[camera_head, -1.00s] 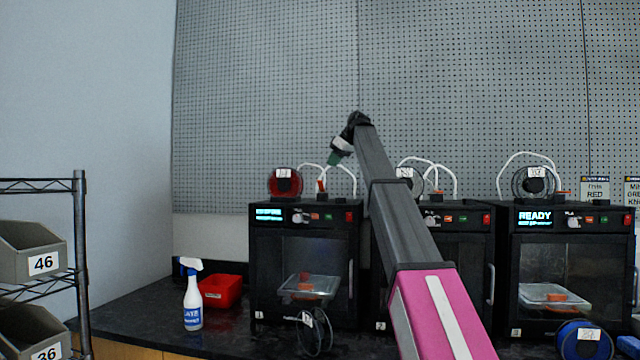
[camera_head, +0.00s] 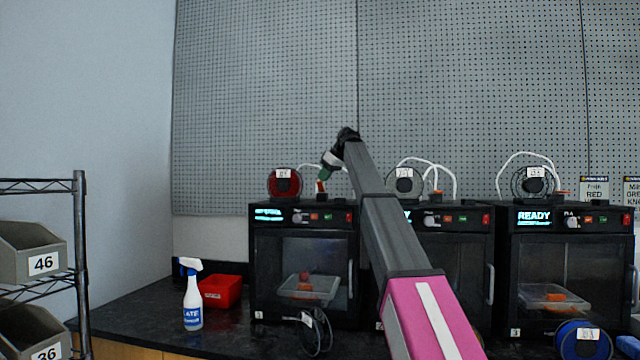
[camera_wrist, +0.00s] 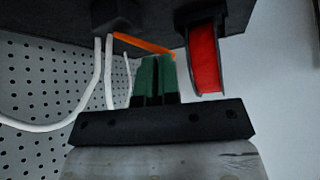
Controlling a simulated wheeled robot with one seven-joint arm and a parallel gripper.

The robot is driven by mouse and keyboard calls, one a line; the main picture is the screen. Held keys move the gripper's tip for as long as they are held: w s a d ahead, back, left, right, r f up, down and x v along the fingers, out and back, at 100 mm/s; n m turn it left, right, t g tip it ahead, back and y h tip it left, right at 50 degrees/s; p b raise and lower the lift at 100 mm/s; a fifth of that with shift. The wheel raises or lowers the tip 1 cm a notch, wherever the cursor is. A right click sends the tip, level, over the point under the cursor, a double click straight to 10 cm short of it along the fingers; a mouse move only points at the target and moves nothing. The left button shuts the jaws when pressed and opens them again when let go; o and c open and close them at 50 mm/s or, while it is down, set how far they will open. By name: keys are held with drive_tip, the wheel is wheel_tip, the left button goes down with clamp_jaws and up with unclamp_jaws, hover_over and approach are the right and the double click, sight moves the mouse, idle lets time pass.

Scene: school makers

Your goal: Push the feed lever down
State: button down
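The orange feed lever (camera_head: 321,186) stands on top of the leftmost black printer (camera_head: 257,270), just right of the red spool (camera_head: 284,184). My gripper (camera_head: 324,174) is directly above the lever in the head view, its green fingertips pointing down. In the wrist view, which looks upside down, the lever (camera_wrist: 143,44) is a slanted orange bar crossing beyond the fingertips (camera_wrist: 156,58). The fingers are together with nothing between them. I cannot tell whether they touch the lever. The red spool (camera_wrist: 204,60) is close beside the fingers.
White tubes (camera_wrist: 107,70) run close beside the lever and fingers. Two more printers with spools and orange levers stand to the right. A spray bottle (camera_head: 192,296) and a red bin (camera_head: 221,291) are on the counter. A pegboard (camera_head: 265,110) is behind.

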drive_tip(key=shift+w+a+f, duration=0.1)
drive_tip(key=shift+w+a, duration=0.05)
drive_tip(key=shift+a, duration=0.05)
wheel_tip(320, 180, down, 2)
drive_tip(key=shift+w+a+f, duration=0.15)
drive_tip(key=shift+w+f, duration=0.05)
drive_tip(key=shift+s+d+r, duration=0.3)
drive_tip(key=shift+s+d, duration=0.2)
drive_tip(key=shift+d, duration=0.25)
drive_tip(key=shift+s+d+r, duration=0.3)
drive_tip(key=shift+s+d, duration=0.15)
drive_tip(key=shift+d, duration=0.25)
drive_tip(key=v, duration=1)
drive_tip(key=shift+d+r, duration=0.25)
drive_tip(key=shift+r, duration=0.05)
